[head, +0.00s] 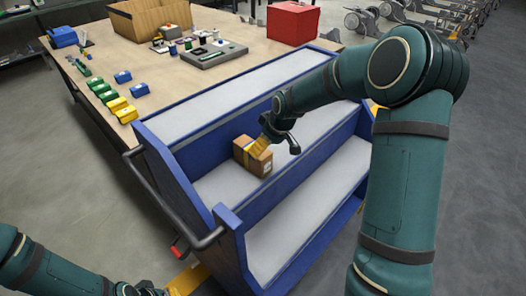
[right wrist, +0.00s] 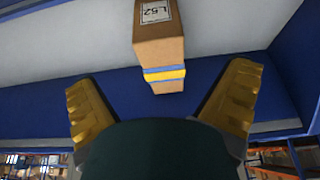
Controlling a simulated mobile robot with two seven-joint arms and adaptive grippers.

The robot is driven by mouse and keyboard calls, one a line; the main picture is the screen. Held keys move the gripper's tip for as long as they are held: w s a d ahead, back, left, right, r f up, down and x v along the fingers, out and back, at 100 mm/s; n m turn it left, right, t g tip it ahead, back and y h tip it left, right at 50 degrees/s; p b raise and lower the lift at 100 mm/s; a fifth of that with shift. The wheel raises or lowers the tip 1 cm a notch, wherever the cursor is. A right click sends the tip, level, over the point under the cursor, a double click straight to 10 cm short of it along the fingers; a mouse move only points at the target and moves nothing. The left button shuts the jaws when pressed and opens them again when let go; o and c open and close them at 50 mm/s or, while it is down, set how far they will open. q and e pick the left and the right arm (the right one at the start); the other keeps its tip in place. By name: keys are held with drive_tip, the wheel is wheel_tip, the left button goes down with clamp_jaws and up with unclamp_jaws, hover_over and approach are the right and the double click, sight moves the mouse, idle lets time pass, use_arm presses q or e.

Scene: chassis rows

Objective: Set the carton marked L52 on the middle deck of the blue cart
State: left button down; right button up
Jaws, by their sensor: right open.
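The carton marked L52 (head: 248,160) is brown with a yellow and blue band. It appears to rest on the middle deck (head: 224,184) of the blue cart (head: 180,178). Its L52 label shows in the right wrist view, where the carton (right wrist: 160,50) is beyond and between my spread fingers. My right gripper (head: 259,146) is open next to the carton, and its yellow fingers partly cover it in the head view. In the right wrist view my right gripper (right wrist: 162,78) holds nothing. My left gripper (head: 184,280) is low at the bottom edge, its jaws unclear.
The cart's top deck (head: 240,88) and lower deck (head: 305,210) look empty. A dark handle (head: 172,207) is on the cart's near left end.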

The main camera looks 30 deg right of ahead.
drive_tip(key=shift+v, duration=2.15)
drive_tip(key=shift+f, duration=0.1)
